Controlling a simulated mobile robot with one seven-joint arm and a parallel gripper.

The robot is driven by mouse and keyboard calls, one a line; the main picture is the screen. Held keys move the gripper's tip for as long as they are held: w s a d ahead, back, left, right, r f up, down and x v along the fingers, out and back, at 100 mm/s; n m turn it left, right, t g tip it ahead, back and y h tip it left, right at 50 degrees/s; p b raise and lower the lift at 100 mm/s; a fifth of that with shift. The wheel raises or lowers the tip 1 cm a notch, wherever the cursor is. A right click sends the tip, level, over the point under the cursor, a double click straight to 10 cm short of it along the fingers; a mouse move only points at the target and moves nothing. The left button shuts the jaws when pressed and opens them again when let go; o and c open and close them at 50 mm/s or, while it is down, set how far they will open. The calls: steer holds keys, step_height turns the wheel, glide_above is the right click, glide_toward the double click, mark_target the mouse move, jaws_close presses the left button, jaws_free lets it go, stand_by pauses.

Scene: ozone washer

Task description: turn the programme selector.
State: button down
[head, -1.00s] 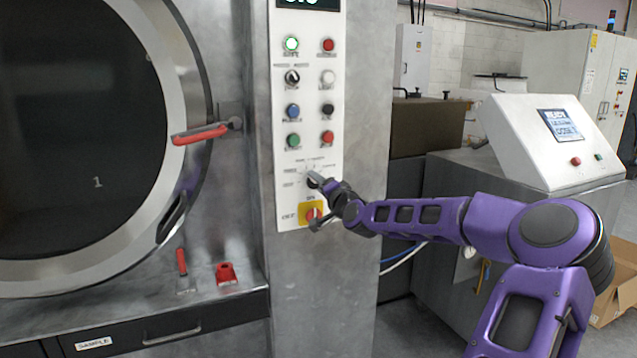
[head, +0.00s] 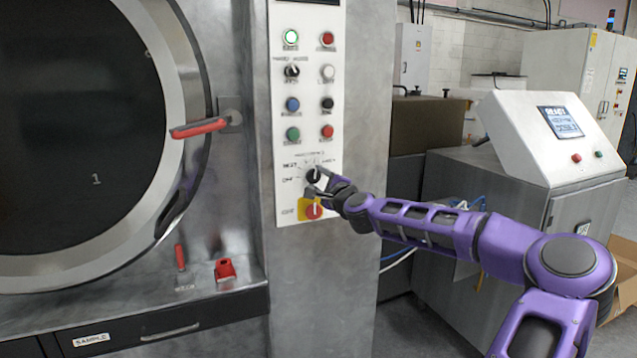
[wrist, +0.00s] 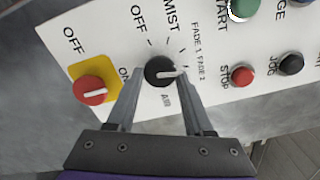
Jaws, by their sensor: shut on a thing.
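The programme selector (head: 313,174) is a round black knob low on the white control panel. In the wrist view the selector (wrist: 158,71) has a white pointer aimed to the right, below the FADE marks, with OFF and MIST marked above it and AIR below. My gripper (head: 322,183) is at the panel, reaching in from the right. In the wrist view my gripper (wrist: 160,78) has one finger on each side of the knob and is shut on it. The exact finger contact is hard to see.
A red switch on a yellow plate (wrist: 92,90) sits close beside the selector; in the head view it is just below. Several coloured buttons, including a red one (head: 327,131), are above. The washer door with a red handle (head: 200,128) is left. A grey console (head: 550,140) stands right.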

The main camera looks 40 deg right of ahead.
steer(key=shift+m, duration=0.9)
steer(key=shift+c, duration=1.7)
jaws_free()
steer(key=v, duration=1.7)
steer(key=shift+s+a, duration=0.15)
